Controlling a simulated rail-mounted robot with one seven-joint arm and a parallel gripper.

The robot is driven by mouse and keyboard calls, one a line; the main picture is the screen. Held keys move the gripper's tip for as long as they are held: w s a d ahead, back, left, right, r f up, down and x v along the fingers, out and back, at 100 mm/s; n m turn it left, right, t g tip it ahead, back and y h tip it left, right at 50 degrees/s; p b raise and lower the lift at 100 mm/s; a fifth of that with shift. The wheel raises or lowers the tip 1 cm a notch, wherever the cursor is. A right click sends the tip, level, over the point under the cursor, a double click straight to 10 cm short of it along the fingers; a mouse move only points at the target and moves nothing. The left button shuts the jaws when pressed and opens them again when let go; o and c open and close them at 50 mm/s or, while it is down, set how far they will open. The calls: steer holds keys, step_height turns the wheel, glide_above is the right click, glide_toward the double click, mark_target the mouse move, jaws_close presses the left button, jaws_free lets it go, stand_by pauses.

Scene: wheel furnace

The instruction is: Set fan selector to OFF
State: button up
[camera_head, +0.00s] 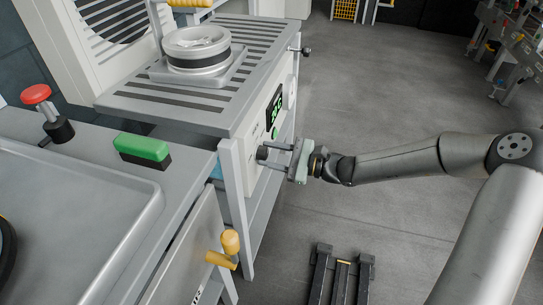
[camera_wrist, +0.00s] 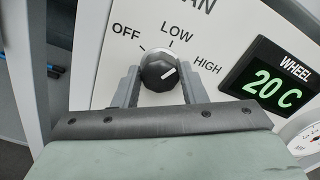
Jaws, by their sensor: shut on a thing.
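The fan selector is a round black knob (camera_wrist: 159,71) on a pale panel. OFF, LOW and HIGH are printed around it, and its white pointer line aims up and right, toward HIGH. My gripper (camera_wrist: 158,88) has one finger on each side of the knob and is shut on it. In the head view my gripper (camera_head: 277,156) reaches the front of the grey unit from the right, and the dark knob (camera_head: 262,153) shows at its fingertips.
A display reading 20 C (camera_wrist: 270,86) under WHEEL is right of the knob. A grey frame post (camera_head: 235,205) stands close left of my gripper. A yellow handle (camera_head: 228,246) juts out below. Open floor (camera_head: 390,90) lies to the right.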

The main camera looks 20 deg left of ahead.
steer(key=n+b, duration=0.1)
steer(key=n, duration=0.2)
steer(key=n+b, duration=0.1)
steer(key=shift+f+n+b, duration=0.25)
steer(key=shift+n+b, duration=0.05)
steer(key=n+b, duration=0.4)
steer(key=shift+f+n, duration=0.15)
steer(key=shift+n, duration=0.15)
steer(key=n+b, duration=0.5)
steer(key=b, duration=0.1)
steer(key=shift+f, duration=0.1)
steer(key=n+b, duration=0.4)
steer(key=shift+r, duration=0.25)
steer(key=o, duration=1)
steer(key=shift+d+r, duration=0.1)
steer(key=shift+d, duration=0.05)
